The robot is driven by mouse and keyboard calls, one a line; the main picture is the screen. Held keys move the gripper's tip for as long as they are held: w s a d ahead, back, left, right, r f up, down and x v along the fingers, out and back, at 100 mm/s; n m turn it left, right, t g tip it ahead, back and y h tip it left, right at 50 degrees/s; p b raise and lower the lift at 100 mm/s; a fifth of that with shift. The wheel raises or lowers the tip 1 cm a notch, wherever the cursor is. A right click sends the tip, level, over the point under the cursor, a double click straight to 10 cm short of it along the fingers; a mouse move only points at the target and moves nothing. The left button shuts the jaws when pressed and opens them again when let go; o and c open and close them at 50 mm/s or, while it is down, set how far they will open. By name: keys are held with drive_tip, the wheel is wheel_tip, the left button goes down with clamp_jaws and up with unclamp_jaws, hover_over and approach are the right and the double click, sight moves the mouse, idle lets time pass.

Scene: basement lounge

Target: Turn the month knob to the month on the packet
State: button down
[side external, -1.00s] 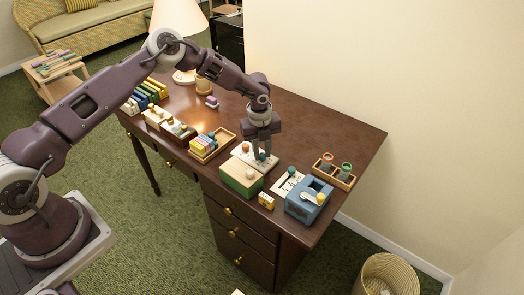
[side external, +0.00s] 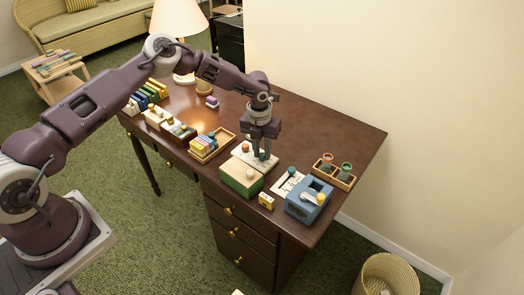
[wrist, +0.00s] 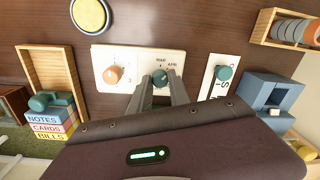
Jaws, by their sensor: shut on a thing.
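A pale panel (wrist: 132,63) with printed month labels, MAR and APR legible in part, carries an orange knob (wrist: 113,74) and a teal knob (wrist: 160,77).
Right of the panel are a lettered strip with a teal knob (wrist: 224,73) and a blue box (wrist: 272,92). A wooden tray (wrist: 55,65) with labelled cards is at left. A wooden rack (side external: 345,180) stands farther right. The desk behind the panel is largely clear.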

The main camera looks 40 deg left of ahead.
drive_tip(key=m, duration=1.1)
drive_tip(key=shift+m+g, duration=0.3)
drive_tip(key=shift+m, duration=0.1)
drive_tip(key=m, duration=0.3)
drive_tip(key=shift+d+m, duration=0.1)
drive_tip(key=shift+m, duration=0.2)
drive_tip(key=m, duration=0.6)
drive_tip(key=shift+w+y, duration=0.1)
drive_tip(key=shift+y, duration=0.2)
drive_tip(key=m, duration=0.6)
drive_tip(key=shift+m, duration=0.3)
drive_tip(key=c, duration=1.2)
unclamp_jaws()
